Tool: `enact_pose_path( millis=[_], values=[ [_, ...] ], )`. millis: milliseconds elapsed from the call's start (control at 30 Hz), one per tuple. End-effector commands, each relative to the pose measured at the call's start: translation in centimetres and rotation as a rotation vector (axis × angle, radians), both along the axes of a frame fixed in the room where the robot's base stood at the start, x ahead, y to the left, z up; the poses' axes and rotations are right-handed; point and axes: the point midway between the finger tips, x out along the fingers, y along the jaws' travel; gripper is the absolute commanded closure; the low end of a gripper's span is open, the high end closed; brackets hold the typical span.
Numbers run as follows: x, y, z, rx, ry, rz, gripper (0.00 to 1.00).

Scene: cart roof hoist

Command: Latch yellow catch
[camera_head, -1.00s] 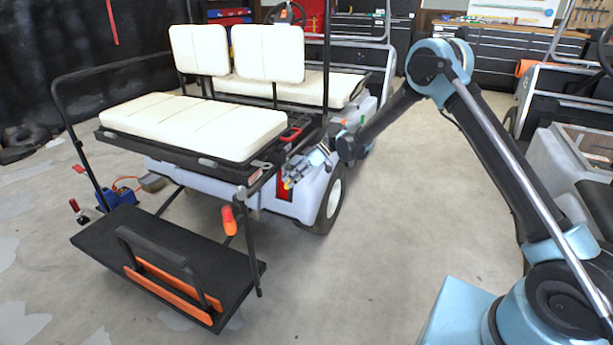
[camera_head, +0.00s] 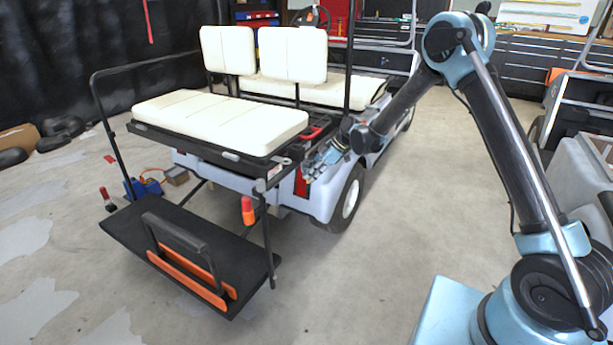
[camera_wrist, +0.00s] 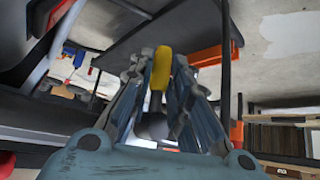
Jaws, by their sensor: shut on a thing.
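The yellow catch (camera_wrist: 160,68) shows in the wrist view as a rounded yellow bar between my fingers. My gripper (camera_wrist: 158,85) is shut on it, with a blue-grey finger along each side. In the head view my gripper (camera_head: 310,172) is at the rear corner of the cart, just right of the seat frame, near the red tail light (camera_head: 301,184). The catch cannot be made out there. Whether it is latched cannot be told.
The white cart (camera_head: 325,196) has a cream rear seat (camera_head: 220,122) and a black footboard (camera_head: 125,228) with orange-edged handle. An orange-red grip (camera_head: 248,211) hangs on the near strut. A blue device (camera_head: 146,188) lies on the floor behind. Floor to the cart's right is clear.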

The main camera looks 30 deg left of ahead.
Motion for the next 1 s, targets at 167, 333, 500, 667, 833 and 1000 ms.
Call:
enact_pose_path(
  millis=[167, 333, 500, 667, 833, 1000],
  values=[
    [0.1, 0.0, -0.1, 0.0, -0.002, 0.0, 1.0],
    [0.1, -0.1, -0.1, 0.0, -0.002, -0.001, 0.76],
    [0.2, -0.2, 0.0, 0.0, -0.001, -0.002, 0.62],
    [0.3, -0.2, 0.0, -0.001, -0.001, -0.003, 0.62],
    [0.6, -0.5, 0.4, -0.001, -0.001, -0.004, 0.62],
    [1.4, -1.8, 2.2, -0.001, 0.0, -0.005, 0.62]
  ],
)
